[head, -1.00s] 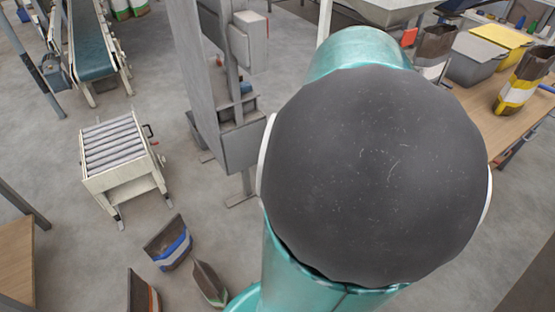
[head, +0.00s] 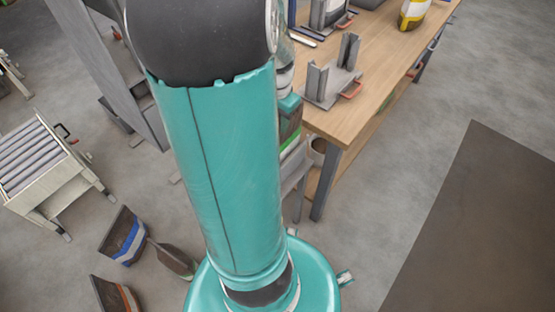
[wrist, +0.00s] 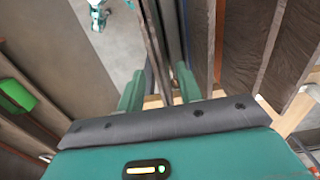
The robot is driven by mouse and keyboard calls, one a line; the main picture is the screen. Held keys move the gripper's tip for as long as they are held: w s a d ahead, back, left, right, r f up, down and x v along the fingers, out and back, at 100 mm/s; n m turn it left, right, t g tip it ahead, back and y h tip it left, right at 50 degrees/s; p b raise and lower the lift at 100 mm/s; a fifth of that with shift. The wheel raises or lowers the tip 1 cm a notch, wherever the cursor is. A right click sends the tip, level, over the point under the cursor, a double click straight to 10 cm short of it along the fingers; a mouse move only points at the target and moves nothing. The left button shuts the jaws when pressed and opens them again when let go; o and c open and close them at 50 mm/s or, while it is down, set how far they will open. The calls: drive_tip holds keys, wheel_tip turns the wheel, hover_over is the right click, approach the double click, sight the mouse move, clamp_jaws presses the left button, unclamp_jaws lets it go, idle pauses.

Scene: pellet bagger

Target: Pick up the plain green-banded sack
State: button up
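Grey upright plates show beyond and between the fingertips; I see no sack held. Brown crinkled surfaces (wrist: 245,45) stand at the right. A bright green thing (wrist: 17,94) lies at the left edge.
The wooden bench (head: 345,115) carries a grey metal holder (head: 332,82) and a yellow-banded sack (head: 413,14). A roller stand (head: 35,165) is left.

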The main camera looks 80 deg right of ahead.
wheel_tip(320, 180, down, 4)
drive_tip(key=shift+s+f, duration=0.1)
clamp_jaws()
drive_tip(key=shift+r, duration=0.2)
